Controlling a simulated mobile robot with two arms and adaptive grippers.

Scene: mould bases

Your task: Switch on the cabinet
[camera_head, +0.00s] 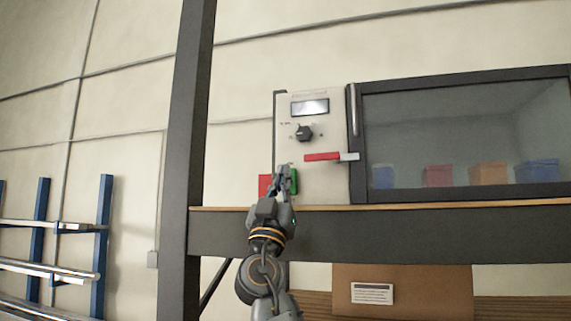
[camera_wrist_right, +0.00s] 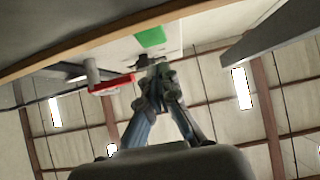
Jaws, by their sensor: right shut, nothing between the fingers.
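The cabinet has a pale control panel (camera_head: 318,180) with a display (camera_head: 310,107), a dark knob (camera_head: 304,133) and a red lever (camera_head: 322,157) with a grey end. In the right wrist view the green button (camera_wrist_right: 150,37) shows just beyond the fingertips (camera_wrist_right: 158,72). I cannot tell whether they touch. My left gripper is out of view.
The cabinet's glass door (camera_head: 450,130) is closed, with coloured bins (camera_head: 438,176) behind it. It stands on a shelf (camera_head: 400,207) with a dark beam below and a dark post (camera_head: 190,130) at left. A blue rack (camera_head: 103,230) stands further left. A cardboard box (camera_head: 440,290) sits below.

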